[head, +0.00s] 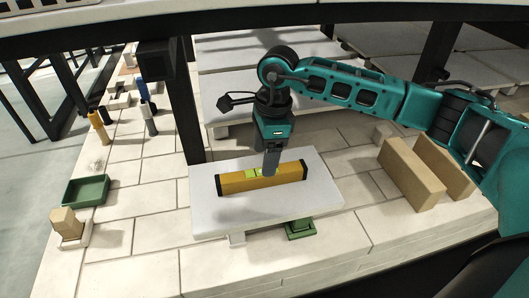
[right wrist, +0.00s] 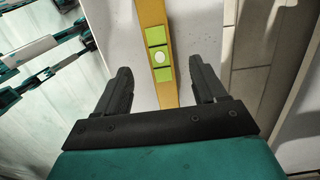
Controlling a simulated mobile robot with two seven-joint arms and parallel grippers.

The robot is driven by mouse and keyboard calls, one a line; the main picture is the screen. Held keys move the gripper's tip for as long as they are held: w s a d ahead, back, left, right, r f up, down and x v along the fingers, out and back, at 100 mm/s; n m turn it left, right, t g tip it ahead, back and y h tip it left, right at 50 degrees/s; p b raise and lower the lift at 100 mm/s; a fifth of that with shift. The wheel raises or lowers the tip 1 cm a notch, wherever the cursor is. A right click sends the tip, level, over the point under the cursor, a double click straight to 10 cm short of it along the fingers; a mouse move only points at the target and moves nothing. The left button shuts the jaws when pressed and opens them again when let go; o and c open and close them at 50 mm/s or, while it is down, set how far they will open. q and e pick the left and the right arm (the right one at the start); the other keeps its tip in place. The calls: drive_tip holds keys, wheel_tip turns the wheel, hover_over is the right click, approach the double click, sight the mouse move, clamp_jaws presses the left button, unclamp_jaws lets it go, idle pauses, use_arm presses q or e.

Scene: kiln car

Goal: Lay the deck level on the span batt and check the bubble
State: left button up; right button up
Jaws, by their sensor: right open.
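The deck level (head: 235,184) is a yellow bar with black ends and a green bubble window. It lies flat on the span batt (head: 322,205), a pale slab, and runs across it. In the right wrist view the level (right wrist: 152,15) passes between my fingers, with green patches and a pale round bubble spot (right wrist: 159,57) showing. My right gripper (head: 270,168) is just over the level's middle. Its open fingers (right wrist: 160,82) stand one on each side, with gaps, not visibly touching it. My left gripper is not in view.
The batt rests on small blocks (head: 237,240); a green tray (head: 300,229) sits under its front edge. Left are a green bin (head: 87,191), a tan block (head: 67,224) and several small cylinders. Two tan bricks (head: 411,175) stand right. A dark post (head: 183,105) rises behind left.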

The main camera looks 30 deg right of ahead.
drive_tip(key=shift+d+r+p, duration=0.1)
drive_tip(key=shift+r+p, duration=0.4)
drive_tip(key=shift+r, duration=0.4)
drive_tip(key=shift+f, duration=0.1)
